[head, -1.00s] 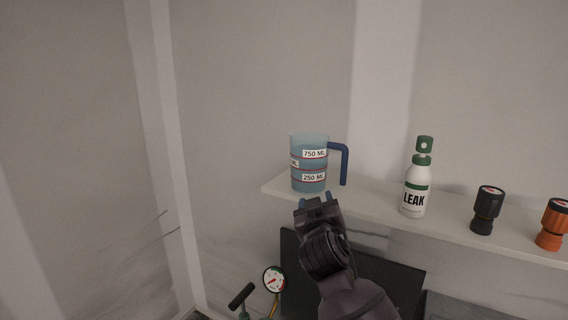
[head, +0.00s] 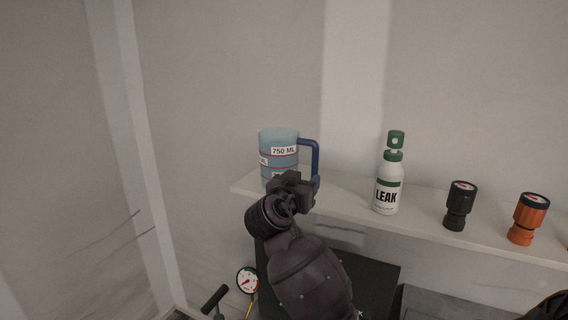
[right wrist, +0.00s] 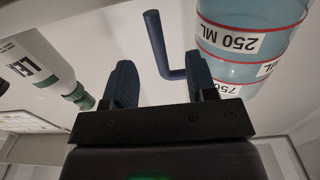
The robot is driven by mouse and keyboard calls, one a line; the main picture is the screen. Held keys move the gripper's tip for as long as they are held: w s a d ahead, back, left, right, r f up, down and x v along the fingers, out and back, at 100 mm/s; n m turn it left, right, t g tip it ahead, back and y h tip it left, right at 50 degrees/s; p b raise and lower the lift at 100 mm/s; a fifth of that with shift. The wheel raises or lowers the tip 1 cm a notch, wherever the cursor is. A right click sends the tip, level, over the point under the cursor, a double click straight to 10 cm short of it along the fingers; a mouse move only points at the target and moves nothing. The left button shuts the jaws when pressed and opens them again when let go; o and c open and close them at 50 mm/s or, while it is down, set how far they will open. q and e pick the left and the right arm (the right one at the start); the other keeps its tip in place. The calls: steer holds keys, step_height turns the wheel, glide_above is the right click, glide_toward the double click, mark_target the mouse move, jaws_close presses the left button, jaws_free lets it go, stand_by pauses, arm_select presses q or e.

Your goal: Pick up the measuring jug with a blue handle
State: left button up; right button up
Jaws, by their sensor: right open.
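The measuring jug (head: 278,143) is a translucent blue cup with white volume labels and a dark blue handle (head: 316,157) on its right side. It stands upright at the left end of the shelf. In the right wrist view the jug (right wrist: 258,48) appears upside down at the upper right, with its handle (right wrist: 156,42) left of it. My right gripper (head: 297,183) is in front of the jug's lower part, hiding some of it. In the right wrist view its open fingers (right wrist: 160,85) lie either side of the handle's end in the picture; I cannot tell whether they touch it. My left gripper is out of view.
A white LEAK bottle (head: 388,183) with a green top stands right of the jug on the white shelf (head: 350,205). A black-capped item (head: 459,206) and an orange one (head: 527,220) stand farther right. A pressure gauge (head: 247,281) is below left.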

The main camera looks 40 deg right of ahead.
mark_target(313, 170)
steer(key=shift+x, duration=0.95)
steer(key=x, duration=0.1)
steer(key=p+x, duration=0.1)
steer(key=x, duration=0.1)
steer(key=shift+d+r+p, duration=0.25)
steer(key=shift+d+p, duration=0.15)
steer(key=shift+d, duration=0.05)
steer(key=shift+w+d+f, duration=0.1)
steer(key=shift+w+d, duration=0.25)
steer(key=shift+d, duration=0.2)
steer(key=shift+c, duration=0.2)
jaws_close()
